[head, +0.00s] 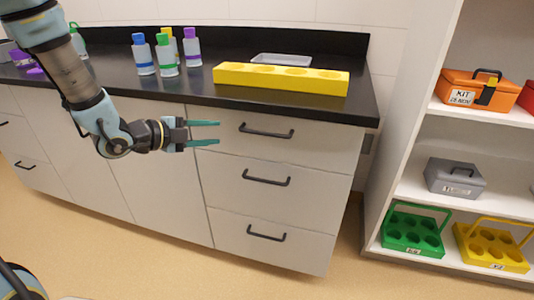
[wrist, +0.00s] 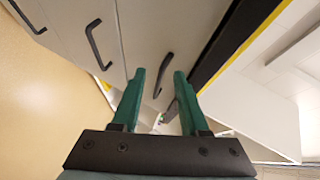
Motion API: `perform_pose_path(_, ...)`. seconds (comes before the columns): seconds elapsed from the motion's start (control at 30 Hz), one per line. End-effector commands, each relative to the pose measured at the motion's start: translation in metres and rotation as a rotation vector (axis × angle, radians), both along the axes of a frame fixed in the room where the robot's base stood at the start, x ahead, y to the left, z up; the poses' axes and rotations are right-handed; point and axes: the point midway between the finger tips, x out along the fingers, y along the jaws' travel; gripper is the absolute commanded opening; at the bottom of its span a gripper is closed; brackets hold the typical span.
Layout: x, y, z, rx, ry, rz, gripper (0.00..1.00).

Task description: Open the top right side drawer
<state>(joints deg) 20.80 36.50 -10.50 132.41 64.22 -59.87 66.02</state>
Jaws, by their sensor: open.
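The top right drawer (head: 325,145) is a light grey front just under the black countertop, and it is shut. Its dark bar handle (head: 266,131) runs across the front. My gripper (head: 218,132) has green fingers, is open and empty, and is left of that handle at about its height in the head view. In the wrist view a dark handle (wrist: 166,68), likely the top one, shows between and beyond the open fingertips (wrist: 163,72). I see no contact with it.
Below are the middle drawer handle (head: 266,178) and bottom drawer handle (head: 266,233), both drawers shut. The countertop (head: 210,88) overhangs above, with a yellow rack (head: 280,79) and several bottles. A white shelf (head: 405,185) stands right. Floor in front is clear.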

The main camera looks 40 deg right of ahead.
Motion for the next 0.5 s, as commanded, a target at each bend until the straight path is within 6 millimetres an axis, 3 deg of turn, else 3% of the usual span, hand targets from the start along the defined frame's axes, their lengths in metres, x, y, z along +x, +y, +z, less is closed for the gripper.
perform_pose_path(0.03, -0.018, -0.011, -0.012, -0.058, -0.031, -0.088, 0.44)
perform_pose_path(0.1, -0.037, -0.020, -0.010, -0.129, -0.069, -0.179, 0.44)
perform_pose_path(0.2, -0.053, -0.027, -0.007, -0.190, -0.099, -0.247, 0.44)
perform_pose_path(0.37, -0.061, -0.040, -0.005, -0.211, -0.109, -0.272, 0.44)
perform_pose_path(0.5, -0.066, -0.063, -0.008, -0.210, -0.107, -0.271, 0.44)
